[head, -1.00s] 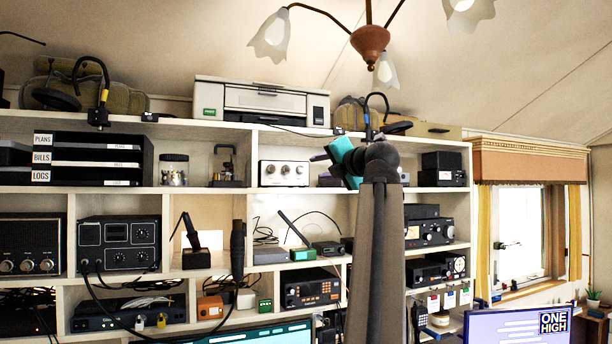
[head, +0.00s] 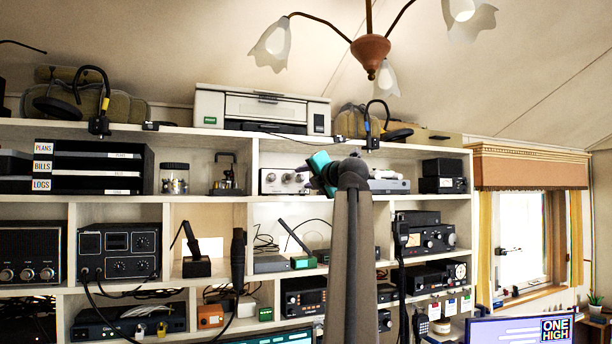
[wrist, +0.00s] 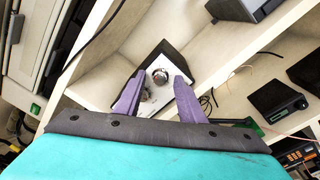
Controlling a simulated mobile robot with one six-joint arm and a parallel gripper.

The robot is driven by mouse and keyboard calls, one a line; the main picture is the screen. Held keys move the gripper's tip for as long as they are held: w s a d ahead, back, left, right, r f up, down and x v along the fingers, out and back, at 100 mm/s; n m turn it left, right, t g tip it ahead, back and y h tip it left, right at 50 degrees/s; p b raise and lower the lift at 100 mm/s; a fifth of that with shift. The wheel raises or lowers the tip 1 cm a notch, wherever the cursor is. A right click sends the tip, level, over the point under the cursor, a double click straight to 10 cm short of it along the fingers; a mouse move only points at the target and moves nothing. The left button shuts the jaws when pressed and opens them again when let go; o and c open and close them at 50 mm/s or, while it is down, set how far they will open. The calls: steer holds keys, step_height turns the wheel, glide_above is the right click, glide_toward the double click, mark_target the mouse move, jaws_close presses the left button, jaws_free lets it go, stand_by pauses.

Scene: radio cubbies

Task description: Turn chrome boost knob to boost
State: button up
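A small white-faced box (head: 267,187) with a row of chrome knobs (head: 287,178) stands in an upper cubby, left of my arm. My gripper (head: 309,178), with its teal body, is in front of the box's right end and hides part of it. In the wrist view the box (wrist: 148,62) is tilted in the picture. One chrome knob (wrist: 160,76) shows between the purple fingertips of my gripper (wrist: 159,77). Another knob (wrist: 145,95) is partly hidden by the left finger. The fingers are apart. I cannot tell whether they touch the knob. Its marks are too small to read.
The cubby's shelf boards (wrist: 215,57) and an upright divider (head: 254,170) frame the box. A grey device (head: 388,186) sits to its right on the same shelf. A printer (head: 262,108) stands above. Radios (head: 118,250) and small boxes fill the cubbies around and below.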

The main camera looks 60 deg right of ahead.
steer(key=shift+w+d, duration=0.15)
steer(key=shift+w, duration=0.1)
steer(key=shift+c, duration=0.2)
jaws_close()
